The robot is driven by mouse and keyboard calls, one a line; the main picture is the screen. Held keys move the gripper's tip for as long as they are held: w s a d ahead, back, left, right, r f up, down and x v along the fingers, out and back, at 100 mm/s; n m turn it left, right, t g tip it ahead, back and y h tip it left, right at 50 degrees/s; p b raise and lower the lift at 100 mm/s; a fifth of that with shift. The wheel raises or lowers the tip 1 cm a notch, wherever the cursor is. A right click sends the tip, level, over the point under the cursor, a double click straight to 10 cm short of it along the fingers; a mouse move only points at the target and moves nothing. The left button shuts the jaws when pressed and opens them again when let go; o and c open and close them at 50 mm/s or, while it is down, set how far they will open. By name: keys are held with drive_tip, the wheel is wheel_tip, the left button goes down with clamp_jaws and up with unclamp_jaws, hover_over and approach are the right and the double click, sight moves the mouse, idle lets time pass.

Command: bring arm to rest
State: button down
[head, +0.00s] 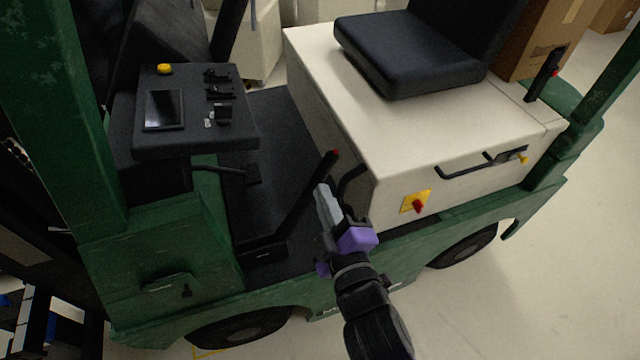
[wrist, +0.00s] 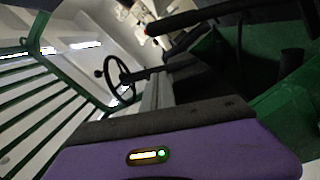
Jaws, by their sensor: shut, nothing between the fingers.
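My gripper (head: 325,198) is in the middle of the head view, at the end of my black arm with purple wrist parts. Its grey fingers are shut with nothing between them. It is in front of the near side of a green forklift-like vehicle (head: 165,235), beside a black lever with a red tip (head: 322,180). I cannot tell whether the fingers touch the lever. In the wrist view the fingers (wrist: 157,90) point up the picture, and the red-tipped black lever (wrist: 185,20) shows at the top.
A cream seat box (head: 400,130) carries a black seat (head: 405,50) and a red switch on a yellow plate (head: 416,202). A dark console (head: 195,110) stands left. A cardboard box (head: 540,40) is behind. Clear floor (head: 550,290) lies at the lower right.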

drive_tip(key=shift+s, duration=0.45)
idle(0.3)
drive_tip(key=s+d+f+m+h, duration=0.1)
drive_tip(key=s+d+m, duration=0.3)
drive_tip(key=s, duration=0.7)
drive_tip(key=s+d+f+m+g+h, duration=0.1)
drive_tip(key=s+d+m, duration=0.4)
drive_tip(key=s, duration=0.6)
drive_tip(key=s+d+f+m+g+h, duration=0.1)
drive_tip(key=s+d+m, duration=0.4)
drive_tip(key=s, duration=0.6)
drive_tip(key=shift+d+h, duration=0.5)
drive_tip(key=shift+d, duration=0.75)
drive_tip(key=shift+a, duration=0.1)
